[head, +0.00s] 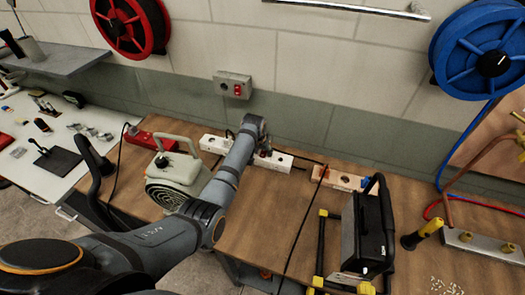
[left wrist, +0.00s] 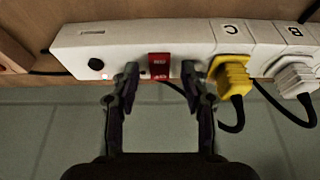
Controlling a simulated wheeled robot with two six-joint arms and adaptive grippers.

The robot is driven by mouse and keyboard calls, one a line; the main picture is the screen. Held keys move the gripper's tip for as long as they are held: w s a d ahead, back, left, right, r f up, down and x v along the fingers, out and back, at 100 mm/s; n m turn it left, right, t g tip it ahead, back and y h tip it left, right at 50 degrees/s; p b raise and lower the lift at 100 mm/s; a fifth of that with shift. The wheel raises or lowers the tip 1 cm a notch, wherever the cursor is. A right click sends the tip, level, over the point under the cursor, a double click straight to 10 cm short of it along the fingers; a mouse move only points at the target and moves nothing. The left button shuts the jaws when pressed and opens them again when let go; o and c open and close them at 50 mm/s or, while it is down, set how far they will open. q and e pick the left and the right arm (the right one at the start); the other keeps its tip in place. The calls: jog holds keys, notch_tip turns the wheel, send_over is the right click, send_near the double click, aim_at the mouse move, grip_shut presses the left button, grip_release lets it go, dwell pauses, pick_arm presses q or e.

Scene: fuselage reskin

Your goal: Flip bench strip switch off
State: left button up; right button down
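The white bench strip (head: 215,144) lies along the back of the wooden bench in the head view, partly hidden by my left arm. In the left wrist view the strip (left wrist: 200,36) carries a red rocker switch (left wrist: 159,66), a round black button (left wrist: 96,64), a yellow plug (left wrist: 231,74) at C and a grey plug (left wrist: 295,75) at B. My left gripper (left wrist: 159,78) is open and empty, its fingertips on either side of the red switch. I cannot tell whether they touch the strip. My right gripper is not in view.
A beige heater-like unit (head: 178,172) stands left of my arm. A red strip (head: 139,138) lies behind it. Another white strip (head: 340,179) and a black floodlight-like unit (head: 368,230) are on the right. A red wall switch (head: 237,90) is above. Black cables cross the bench.

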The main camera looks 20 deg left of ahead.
pick_arm(q)
jog(key=c, duration=0.5)
grip_shut()
jog(key=shift+w+g+b, duration=0.25)
jog(key=shift+g+b, duration=0.3)
jog(key=shift+g, duration=0.05)
jog(key=shift+w+f+g+b, duration=0.2)
jog(key=shift+g+b, duration=0.4)
jog(key=shift+b, duration=0.6)
jog(key=shift+r+g, duration=0.25)
jog(key=shift+g, duration=0.05)
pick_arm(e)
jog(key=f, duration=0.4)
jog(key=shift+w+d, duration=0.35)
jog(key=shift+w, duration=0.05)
pick_arm(q)
jog(key=shift+r, duration=0.1)
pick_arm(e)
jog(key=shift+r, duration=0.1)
